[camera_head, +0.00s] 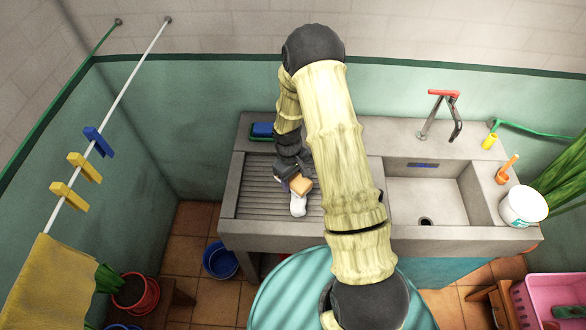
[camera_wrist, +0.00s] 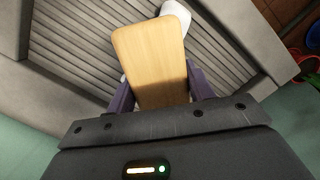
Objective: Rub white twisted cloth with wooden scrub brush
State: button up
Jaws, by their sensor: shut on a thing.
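The wooden scrub brush (camera_wrist: 150,55) is held between the two purple fingers of my gripper (camera_wrist: 158,90), with its flat wooden back toward the wrist camera. In the head view the brush (camera_head: 301,185) shows at the end of my gripper (camera_head: 290,178), over the ribbed washboard side of the sink unit. The white twisted cloth (camera_head: 298,205) lies on the ribs right at the brush. In the wrist view the cloth (camera_wrist: 178,14) shows past the brush's far end, and the brush covers much of it. The bristles are hidden, so I cannot tell whether they touch the cloth.
The ribbed washboard (camera_head: 262,195) has bare room left of the cloth. A blue block in a green tray (camera_head: 262,131) sits behind. The sink basin (camera_head: 425,200) is to the right, with a white bucket (camera_head: 522,206) beyond. A clothesline with clips (camera_head: 85,168) hangs left.

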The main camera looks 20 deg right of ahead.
aim_at(294, 176)
jog(key=shift+w+r+p, duration=0.1)
jog(key=shift+r+p, duration=1.1)
jog(key=shift+r, duration=0.85)
jog(key=shift+f, duration=0.1)
notch_tip(294, 176, down, 5)
jog(key=m+b, duration=0.3)
jog(key=m, duration=0.2)
jog(key=shift+d+f+y+b, duration=0.1)
jog(key=shift+y+b, duration=0.2)
jog(key=shift+b, duration=0.1)
jog(key=shift+f+m, duration=0.25)
jog(key=shift+m, duration=0.25)
jog(key=shift+r, duration=0.1)
